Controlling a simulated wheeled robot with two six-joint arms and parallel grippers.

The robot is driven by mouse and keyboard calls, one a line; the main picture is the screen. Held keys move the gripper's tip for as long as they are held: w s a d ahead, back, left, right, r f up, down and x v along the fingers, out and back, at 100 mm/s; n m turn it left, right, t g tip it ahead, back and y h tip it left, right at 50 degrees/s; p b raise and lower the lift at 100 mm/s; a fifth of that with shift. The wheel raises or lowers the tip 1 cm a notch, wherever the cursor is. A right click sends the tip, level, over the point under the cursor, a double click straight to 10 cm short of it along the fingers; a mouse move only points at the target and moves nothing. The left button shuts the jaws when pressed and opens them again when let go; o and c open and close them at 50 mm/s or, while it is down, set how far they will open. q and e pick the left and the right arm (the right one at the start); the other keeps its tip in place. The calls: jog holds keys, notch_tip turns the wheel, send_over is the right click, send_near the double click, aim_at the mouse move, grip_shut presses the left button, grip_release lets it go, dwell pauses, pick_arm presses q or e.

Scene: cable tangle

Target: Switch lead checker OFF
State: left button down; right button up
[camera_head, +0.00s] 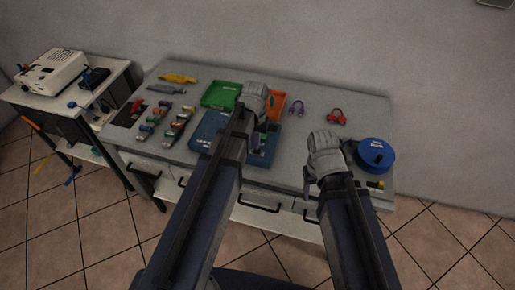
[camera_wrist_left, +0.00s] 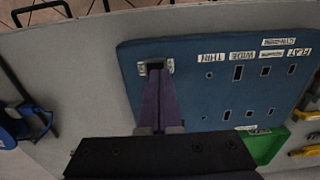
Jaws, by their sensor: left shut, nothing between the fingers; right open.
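A blue board (camera_head: 205,140) lies on the grey workbench, partly covered by my left arm. In the left wrist view the blue board (camera_wrist_left: 200,100) has several slots and holes with white labels, some reading THIN, WIDE and FLAT, upside down. A small black switch-like part in a pale plate (camera_wrist_left: 168,66) sits near its corner. I cannot tell the switch position. My left gripper (camera_head: 262,127) is shut and empty. Its purple fingertips (camera_wrist_left: 155,78) are at or just above this black part; contact is unclear. My right gripper (camera_head: 307,188) is open and empty above the bench's front right.
A green tray (camera_head: 218,94) lies behind the board, with an orange tray (camera_head: 279,101) beside it. Several connectors (camera_head: 172,130) lie left. Red (camera_head: 337,117) and purple (camera_head: 296,108) leads and a blue reel (camera_head: 376,153) are right. A white machine (camera_head: 52,72) stands on a side table.

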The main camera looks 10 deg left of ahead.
pick_arm(q)
notch_tip(320, 180, up, 6)
jog(key=p, duration=0.5)
jog(key=shift+d, duration=0.1)
jog(key=s+d+m+y, duration=0.1)
jog(key=s+d+m, duration=0.2)
jog(key=s+d, duration=0.7)
jog(key=s, duration=0.4)
jog(key=shift+s+d, duration=0.15)
jog(key=shift+r, duration=0.15)
jog(key=w+a+r+m+p, duration=0.3)
jog(key=w+a+m+p, duration=0.1)
jog(key=w+m, duration=0.3)
jog(key=w+a+r+m+h+p, duration=0.1)
jog(key=w+a+r+m+p, duration=0.2)
jog(key=w+m, duration=0.4)
jog(key=shift+w+a+r+m+p, duration=0.15)
jog(key=shift+a+r+m+p, duration=0.3)
jog(key=shift+a, duration=0.65)
